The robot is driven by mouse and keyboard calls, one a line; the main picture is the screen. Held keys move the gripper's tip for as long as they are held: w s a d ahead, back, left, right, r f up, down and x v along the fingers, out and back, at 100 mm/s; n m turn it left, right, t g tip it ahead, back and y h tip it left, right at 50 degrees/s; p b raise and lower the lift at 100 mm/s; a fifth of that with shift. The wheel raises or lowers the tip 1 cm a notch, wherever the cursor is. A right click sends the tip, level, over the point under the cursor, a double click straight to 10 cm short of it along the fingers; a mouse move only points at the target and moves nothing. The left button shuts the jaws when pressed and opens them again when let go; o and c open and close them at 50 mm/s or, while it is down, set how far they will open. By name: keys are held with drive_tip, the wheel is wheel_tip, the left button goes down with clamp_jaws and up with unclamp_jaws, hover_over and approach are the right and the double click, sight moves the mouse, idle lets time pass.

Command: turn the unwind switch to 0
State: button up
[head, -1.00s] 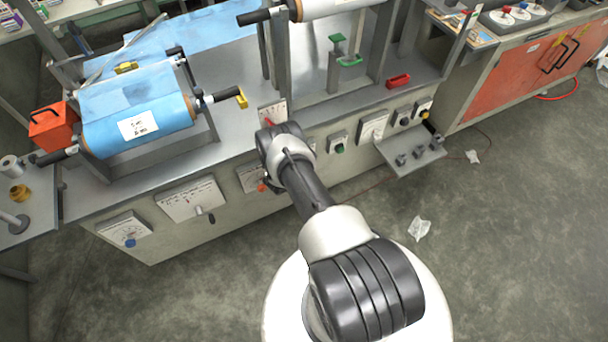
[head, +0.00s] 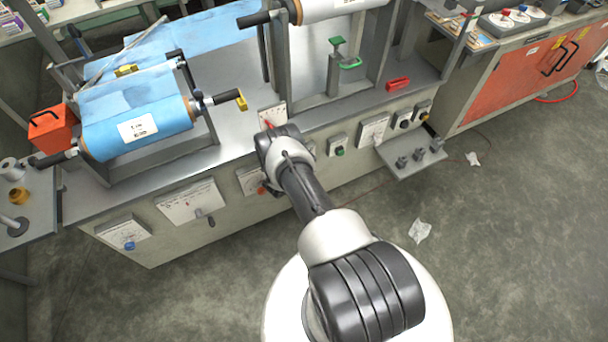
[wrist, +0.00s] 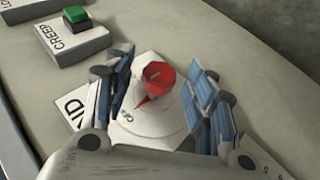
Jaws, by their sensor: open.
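The unwind switch shows in the wrist view as a red pointer knob (wrist: 158,80) on a round white base (wrist: 152,122). The knob's narrow end points to the lower left, towards small dark marks that I cannot read surely. Its label plate (wrist: 77,108) is partly covered by my left finger, with only its last letters showing. My gripper (wrist: 163,76) is open, with one finger on each side of the knob and gaps between.
A box marked CREEP with a green button (wrist: 76,15) sits to the upper left in the wrist view.

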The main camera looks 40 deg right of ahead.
drive_tip(key=v, duration=1.2)
drive_tip(key=shift+a+f, duration=0.1)
drive_tip(key=shift+a, duration=0.05)
